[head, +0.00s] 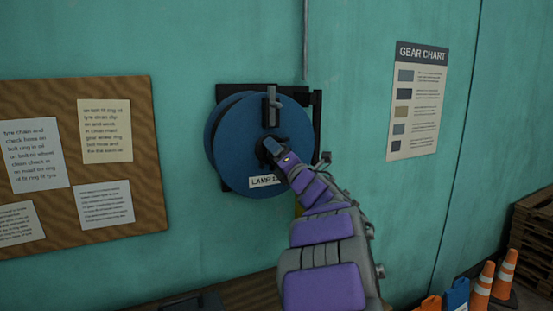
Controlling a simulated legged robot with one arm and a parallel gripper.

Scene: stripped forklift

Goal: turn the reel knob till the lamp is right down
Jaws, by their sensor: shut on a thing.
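The blue reel (229,139) is mounted on the teal wall, on a dark bracket, with a partly covered white label (263,182) that starts with "LAMP". The dark knob (260,150) is at the middle of the reel's face, mostly hidden behind my gripper. My gripper (270,148) reaches up from the lower right and is shut on the knob. A small grey lever or catch (272,104) sits at the top of the reel. A thin line (305,40) runs up the wall above the reel. The lamp itself is not in view.
A cork board (151,120) with several paper notes hangs at left. A gear chart (419,100) hangs at right. Orange cones (480,288), a blue object (456,296) and stacked wooden pallets (533,235) stand at lower right. The wall around the reel is mostly clear.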

